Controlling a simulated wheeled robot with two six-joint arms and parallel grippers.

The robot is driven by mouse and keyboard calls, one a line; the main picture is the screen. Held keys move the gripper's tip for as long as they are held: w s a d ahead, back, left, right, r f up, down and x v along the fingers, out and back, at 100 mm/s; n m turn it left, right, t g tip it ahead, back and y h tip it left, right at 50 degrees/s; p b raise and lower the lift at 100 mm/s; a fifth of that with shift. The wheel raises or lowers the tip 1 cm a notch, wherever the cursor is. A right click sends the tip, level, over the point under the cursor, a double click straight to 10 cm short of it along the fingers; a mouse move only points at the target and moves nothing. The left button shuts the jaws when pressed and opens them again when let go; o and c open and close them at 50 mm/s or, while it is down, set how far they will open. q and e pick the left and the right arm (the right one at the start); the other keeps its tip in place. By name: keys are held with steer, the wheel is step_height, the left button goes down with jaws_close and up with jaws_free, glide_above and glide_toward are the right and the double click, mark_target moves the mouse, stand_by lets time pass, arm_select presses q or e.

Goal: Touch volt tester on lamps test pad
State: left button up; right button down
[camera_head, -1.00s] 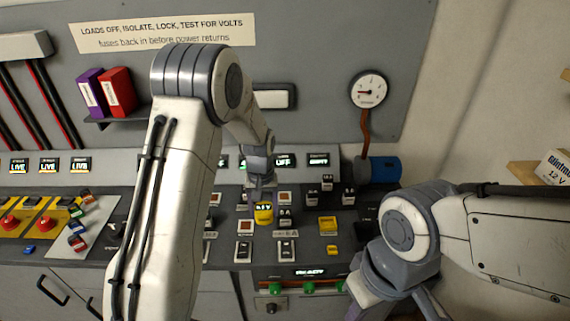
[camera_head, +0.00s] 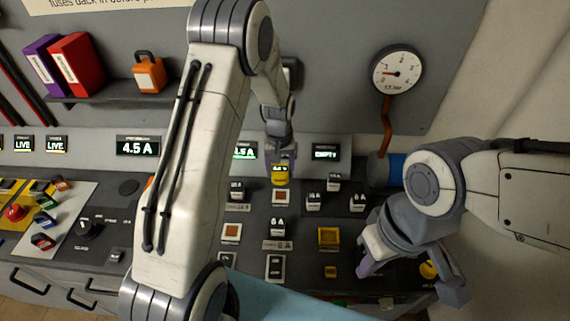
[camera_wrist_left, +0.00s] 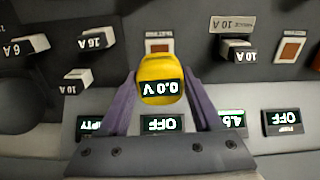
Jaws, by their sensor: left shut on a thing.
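My left gripper (camera_wrist_left: 160,100) is shut on the yellow volt tester (camera_wrist_left: 160,72), whose small screen reads 0.0 V. In the head view the tester (camera_head: 280,176) hangs over the console's back part. A brown square pad in a pale frame (camera_head: 281,197) shows just in front of it; in the left wrist view this pad (camera_wrist_left: 159,46) is partly hidden by the tester. I cannot tell whether they touch. Another such pad (camera_head: 231,233) lies nearer left. Which pad belongs to the lamps is not readable. My right gripper (camera_head: 410,278) is open at the lower right.
Several black-and-white fuse blocks (camera_head: 279,227) stand around the pads. A yellow square holder (camera_head: 329,237) is to the right. Display screens (camera_head: 325,152) line the back edge. A pressure gauge (camera_head: 397,72) is on the wall. An orange padlock-like object (camera_head: 149,73) is on the shelf.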

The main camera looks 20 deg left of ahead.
arm_select(q)
steer(key=shift+w+f, duration=0.3)
steer(key=shift+f, duration=0.3)
step_height(320, 180, down, 5)
steer(key=b, duration=0.4)
steer(key=shift+s+f, duration=0.15)
steer(key=shift+f, duration=0.1)
steer(key=shift+f+b, duration=0.55)
stand_by(1.3)
steer(key=shift+r+p, duration=2.75)
steer(key=shift+r, duration=0.75)
